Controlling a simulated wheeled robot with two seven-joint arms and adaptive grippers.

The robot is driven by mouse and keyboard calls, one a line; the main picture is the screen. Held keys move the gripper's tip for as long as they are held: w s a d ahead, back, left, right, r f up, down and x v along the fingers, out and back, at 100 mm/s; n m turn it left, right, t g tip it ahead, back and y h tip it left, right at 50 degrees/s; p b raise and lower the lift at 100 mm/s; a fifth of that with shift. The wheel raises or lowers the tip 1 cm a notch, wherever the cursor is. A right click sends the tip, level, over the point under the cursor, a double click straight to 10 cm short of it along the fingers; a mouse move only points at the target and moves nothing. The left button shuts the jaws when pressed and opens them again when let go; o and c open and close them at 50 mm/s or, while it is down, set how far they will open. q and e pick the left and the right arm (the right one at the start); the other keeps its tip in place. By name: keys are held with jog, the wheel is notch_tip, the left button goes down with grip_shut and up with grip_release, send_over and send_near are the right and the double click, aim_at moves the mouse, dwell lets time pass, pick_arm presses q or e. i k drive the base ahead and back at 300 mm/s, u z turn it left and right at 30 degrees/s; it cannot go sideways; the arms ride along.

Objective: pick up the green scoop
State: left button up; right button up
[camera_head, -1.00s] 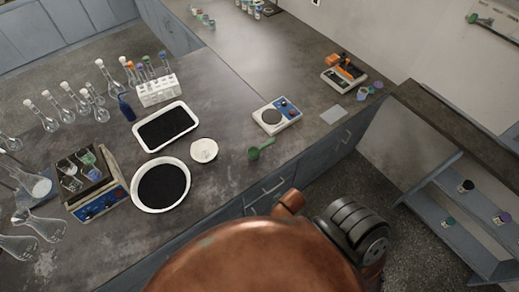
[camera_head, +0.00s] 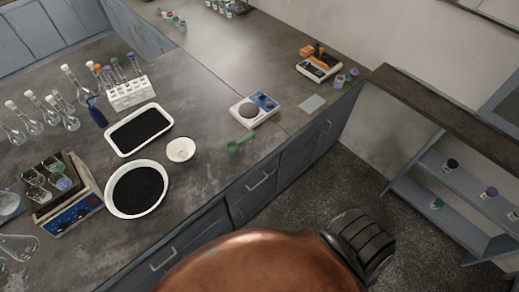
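The green scoop (camera_head: 239,143) lies on the grey bench top near the front edge. It is between a small white bowl (camera_head: 180,149) on its left and a white balance (camera_head: 253,110) behind and to its right. Nothing touches it that I can see. A large copper-coloured part of my own body fills the bottom middle of the view, with a dark joint beside it. Neither of my grippers shows in the view.
A white tray (camera_head: 108,136) and a round white pan (camera_head: 107,197), both holding black grains, stand left of the bowl. Glass flasks and a test tube rack (camera_head: 128,95) are farther left. Drawers (camera_head: 262,187) line the bench front. A shelf unit (camera_head: 454,183) stands at right.

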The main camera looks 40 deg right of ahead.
aim_at(232, 147)
jog(key=z, duration=0.1)
jog(key=k, duration=0.3)
jog(key=z, duration=1)
jog(key=i, duration=0.75)
jog(key=u, duration=0.25)
